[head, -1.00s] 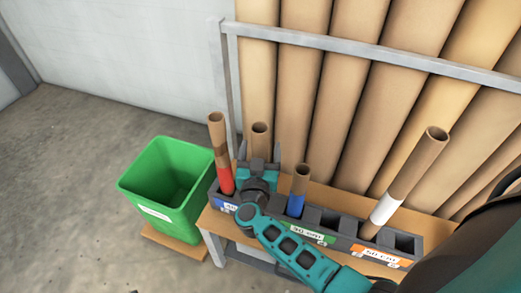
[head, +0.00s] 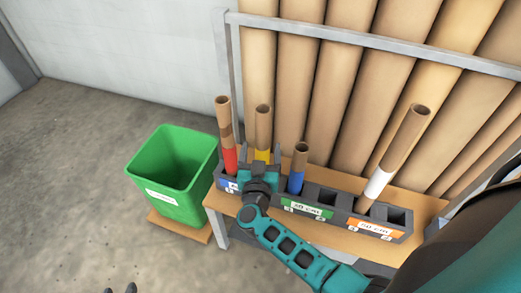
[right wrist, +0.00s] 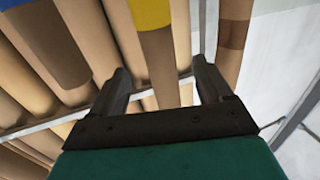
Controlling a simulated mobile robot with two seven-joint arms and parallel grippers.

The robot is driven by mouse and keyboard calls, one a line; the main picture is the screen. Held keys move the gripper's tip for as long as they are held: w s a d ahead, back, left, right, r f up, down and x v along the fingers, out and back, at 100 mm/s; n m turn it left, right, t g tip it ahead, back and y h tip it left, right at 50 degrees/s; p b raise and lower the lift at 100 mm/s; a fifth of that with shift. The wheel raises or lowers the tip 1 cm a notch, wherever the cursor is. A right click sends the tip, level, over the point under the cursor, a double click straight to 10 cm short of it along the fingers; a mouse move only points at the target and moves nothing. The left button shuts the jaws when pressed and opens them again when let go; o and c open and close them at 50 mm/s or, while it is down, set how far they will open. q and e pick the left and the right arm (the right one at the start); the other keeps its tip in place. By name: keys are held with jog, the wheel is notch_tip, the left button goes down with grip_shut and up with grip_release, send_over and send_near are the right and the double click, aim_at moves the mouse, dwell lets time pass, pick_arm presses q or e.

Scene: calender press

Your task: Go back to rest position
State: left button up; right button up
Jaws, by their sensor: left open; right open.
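My right gripper (head: 260,157) is open in front of the tube with a yellow band (head: 263,125). In the right wrist view the yellow-banded tube (right wrist: 150,14) shows between the spread fingers (right wrist: 160,80), with gaps on both sides. The tube stands in a dark slotted holder (head: 334,222) on a wooden-topped bench. My left gripper (head: 120,290) shows only as two dark, spread fingertips at the bottom edge of the head view, with nothing between them.
Tubes with red (head: 224,118), blue (head: 299,165) and white (head: 404,137) bands stand nearby in the holder. A green bin (head: 180,202) is at the left. Large cardboard rolls (head: 342,80) stand behind a metal rail (head: 370,44). The floor at left is clear.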

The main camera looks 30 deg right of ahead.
dwell(0.6)
jog(key=shift+a+r, duration=0.1)
jog(key=s+a+n+y+p, duration=0.2)
jog(key=s+a+n+y, duration=0.7)
jog(key=y, duration=0.4)
jog(key=s+d+f+g+h, duration=0.1)
jog(key=s+d+f+g, duration=0.2)
jog(key=s, duration=0.4)
jog(key=shift+s+f+g, duration=0.15)
jog(key=shift+s+g, duration=0.1)
jog(key=shift+g, duration=0.35)
